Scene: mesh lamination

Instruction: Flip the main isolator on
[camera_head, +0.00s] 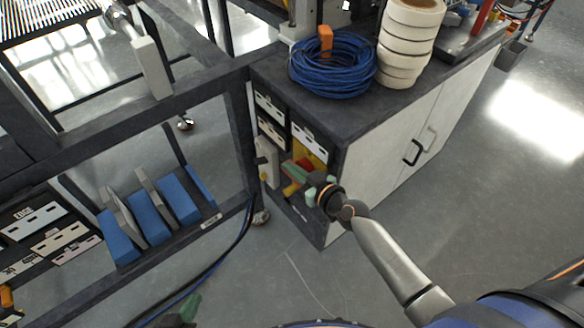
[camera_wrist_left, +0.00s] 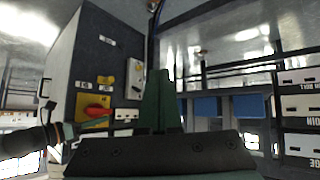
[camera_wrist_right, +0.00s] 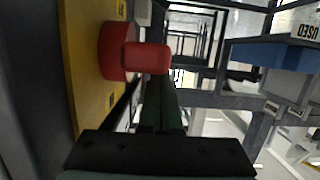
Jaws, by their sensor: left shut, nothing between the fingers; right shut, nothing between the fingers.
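The main isolator is a red rotary handle (camera_wrist_right: 135,52) on a yellow plate (camera_wrist_right: 85,65), mounted on the end face of the cabinet. The red handle also shows in the head view (camera_head: 306,165), partly behind my right gripper, and in the left wrist view (camera_wrist_left: 97,113). My right gripper (camera_head: 290,172) is shut and empty, its green fingertips right at the handle. In the right wrist view its fingers (camera_wrist_right: 160,100) lie close beside the handle; I cannot tell whether they touch. My left gripper (camera_head: 190,306) is shut and empty, low at the bottom of the head view, away from the cabinet.
The cabinet top (camera_head: 330,115) carries a blue cable coil (camera_head: 332,65) and a stack of white rolls (camera_head: 408,40). A dark frame (camera_head: 100,140) with a shelf of blue blocks (camera_head: 148,215) stands left of the cabinet. Cables run along the floor. The floor in front is mostly clear.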

